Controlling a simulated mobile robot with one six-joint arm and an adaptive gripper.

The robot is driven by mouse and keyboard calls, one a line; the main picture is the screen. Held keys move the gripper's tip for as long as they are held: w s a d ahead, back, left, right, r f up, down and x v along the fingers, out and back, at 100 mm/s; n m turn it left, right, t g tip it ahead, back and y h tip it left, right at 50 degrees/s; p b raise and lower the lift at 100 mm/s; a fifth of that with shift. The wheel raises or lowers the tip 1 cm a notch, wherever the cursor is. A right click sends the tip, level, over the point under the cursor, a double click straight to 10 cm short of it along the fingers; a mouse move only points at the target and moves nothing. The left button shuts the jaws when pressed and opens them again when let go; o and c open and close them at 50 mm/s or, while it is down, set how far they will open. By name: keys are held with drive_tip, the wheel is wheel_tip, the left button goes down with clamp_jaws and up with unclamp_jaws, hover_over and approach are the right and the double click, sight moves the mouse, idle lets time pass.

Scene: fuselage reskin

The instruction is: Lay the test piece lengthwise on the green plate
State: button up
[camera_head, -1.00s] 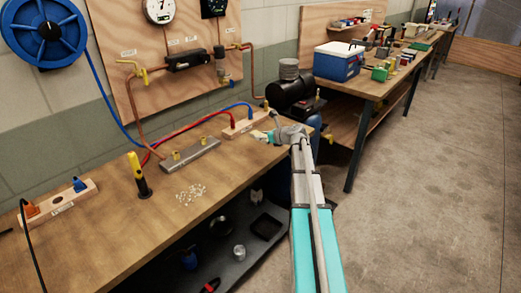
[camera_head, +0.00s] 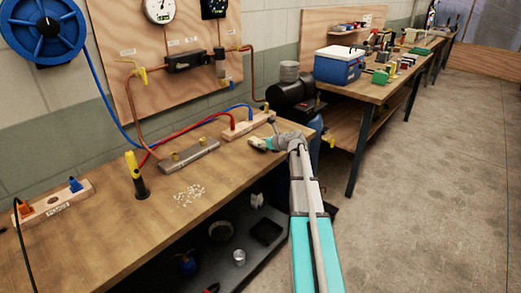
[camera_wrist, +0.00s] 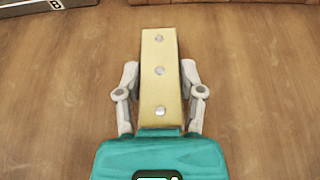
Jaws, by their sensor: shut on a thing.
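My gripper (camera_wrist: 160,105) is shut on a yellowish test piece (camera_wrist: 160,48) in the wrist view. The piece is a flat bar with several round silver studs along its middle, and it points straight away from my palm. Wood shows below and around it; I cannot tell whether it touches the bench. In the head view my gripper (camera_head: 262,143) is over the right end of the near bench, and the piece is too small there to make out clearly.
The near bench (camera_head: 110,236) holds a grey metal block (camera_head: 188,156), a yellow-and-black tool (camera_head: 137,175), a scatter of small pale bits (camera_head: 189,195) and a wooden block with hose ends (camera_head: 247,125). A far bench carries a blue cooler (camera_head: 338,65) and small green items (camera_head: 381,75).

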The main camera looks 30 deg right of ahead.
drive_tip(key=shift+f+b, duration=0.35)
drive_tip(key=shift+f, duration=0.35)
drive_tip(key=shift+f, duration=0.15)
drive_tip(key=o, duration=1.2)
drive_tip(key=shift+r, duration=0.25)
drive_tip(key=p+v, duration=0.4)
drive_tip(key=v, duration=0.8)
drive_tip(key=shift+p, duration=0.3)
